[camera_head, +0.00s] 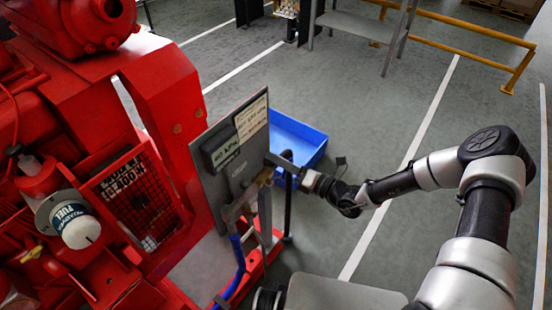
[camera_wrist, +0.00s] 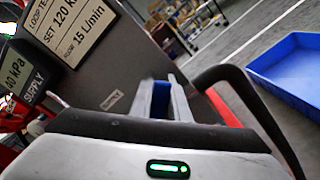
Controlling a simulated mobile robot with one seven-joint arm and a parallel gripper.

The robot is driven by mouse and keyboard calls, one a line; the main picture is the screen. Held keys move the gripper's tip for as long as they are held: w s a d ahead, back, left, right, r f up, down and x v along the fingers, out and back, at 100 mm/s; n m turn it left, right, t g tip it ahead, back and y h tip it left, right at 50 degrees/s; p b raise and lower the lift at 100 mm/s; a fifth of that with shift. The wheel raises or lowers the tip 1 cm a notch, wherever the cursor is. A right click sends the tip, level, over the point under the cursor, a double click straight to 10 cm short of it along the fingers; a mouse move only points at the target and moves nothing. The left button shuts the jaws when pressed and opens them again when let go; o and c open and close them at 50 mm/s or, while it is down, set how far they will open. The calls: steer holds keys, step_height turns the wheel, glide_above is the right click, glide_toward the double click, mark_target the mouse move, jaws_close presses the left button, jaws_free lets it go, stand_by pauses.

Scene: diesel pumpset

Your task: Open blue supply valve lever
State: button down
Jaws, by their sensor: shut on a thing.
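The blue supply valve lever (camera_wrist: 161,99) shows in the wrist view as a blue piece between the two fingers of my gripper (camera_wrist: 163,90). My gripper is shut on it, and the fingers and palm hide most of it. In the head view my gripper (camera_head: 279,169) reaches from the right to the front of the grey panel (camera_head: 232,180), where the lever cannot be made out clearly. Part of a "SUPPLY" label (camera_wrist: 36,87) shows left of the fingers in the wrist view. The valve body is largely hidden.
A kPa display (camera_head: 222,150) and printed cards (camera_head: 251,118) are on the panel. A blue hose (camera_head: 238,262) runs below it. A blue bin (camera_head: 299,139) stands behind my gripper. The red pumpset (camera_head: 90,110) fills the left. Floor to the right is open.

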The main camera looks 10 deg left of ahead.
steer(key=shift+f+m, duration=0.15)
steer(key=shift+m, duration=0.15)
steer(key=c, duration=1.7)
jaws_free()
